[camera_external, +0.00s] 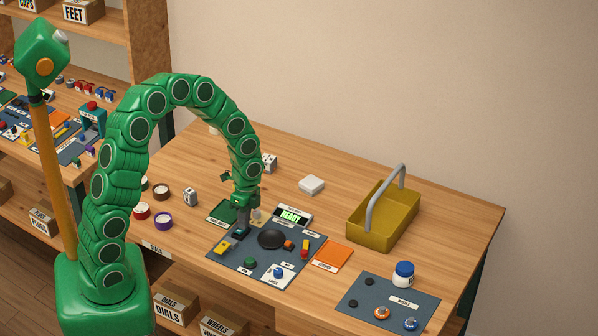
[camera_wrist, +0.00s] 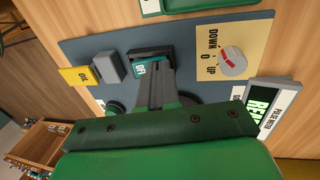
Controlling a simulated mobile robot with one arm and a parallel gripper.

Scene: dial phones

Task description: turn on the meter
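The meter's display (camera_external: 291,215) reads "READY" in green at the back of the blue-grey panel. My gripper (camera_external: 240,230) points down at the panel's back left. In the wrist view its grey fingers (camera_wrist: 154,78) lie close together just in front of the teal face. I cannot tell whether they touch it. Nothing shows held between them.
The panel (camera_external: 236,262) carries a black dome (camera_external: 271,239), a yellow-labelled block (camera_external: 223,247) and several small controls. A dial with a red mark (camera_wrist: 232,62) sits on a cream "DOWN 0 UP" plate. An olive basket (camera_external: 382,226) and a wheels mat (camera_external: 390,292) stand right.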

